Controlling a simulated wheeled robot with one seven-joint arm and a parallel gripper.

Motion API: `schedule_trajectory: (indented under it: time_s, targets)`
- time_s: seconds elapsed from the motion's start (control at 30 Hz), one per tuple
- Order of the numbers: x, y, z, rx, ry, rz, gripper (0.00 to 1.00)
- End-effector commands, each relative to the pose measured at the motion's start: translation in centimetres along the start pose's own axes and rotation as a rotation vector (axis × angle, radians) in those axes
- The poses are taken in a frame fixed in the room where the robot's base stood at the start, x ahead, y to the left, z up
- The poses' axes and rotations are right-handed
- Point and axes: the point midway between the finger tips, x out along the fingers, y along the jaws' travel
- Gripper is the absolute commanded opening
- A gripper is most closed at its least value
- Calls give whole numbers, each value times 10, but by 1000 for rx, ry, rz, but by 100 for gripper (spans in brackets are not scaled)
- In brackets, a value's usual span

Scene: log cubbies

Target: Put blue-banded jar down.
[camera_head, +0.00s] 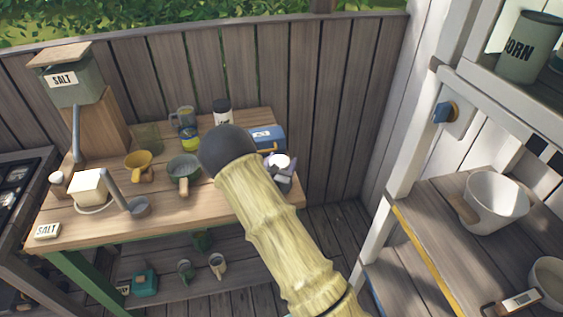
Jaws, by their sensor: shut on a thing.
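My gripper (281,176) is at the right end of the wooden table, just beyond the dark ball-shaped joint of my arm. It is shut on a small jar with a pale, whitish top (279,160), which I take as the blue-banded jar. Its band is hidden by the fingers and arm. I cannot tell whether the jar's base touches the tabletop (160,221).
A blue box (266,137) stands just behind my gripper. A black-lidded jar (222,112), a clear jug (183,122), a green pan (184,171) and a yellow cup (139,165) stand to the left. A shelf unit (418,238) is at right.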

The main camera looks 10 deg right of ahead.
Motion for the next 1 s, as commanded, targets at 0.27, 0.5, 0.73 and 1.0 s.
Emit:
schedule_trajectory:
  time_s: [0.27,0.5,0.73,1.0]
  targets:
    - [0,0,-1,0,0,0,80]
    - [0,0,2,0,0,0,80]
    - [-27,1,-1,-2,2,3,80]
    - [-80,2,-1,-1,2,5,80]
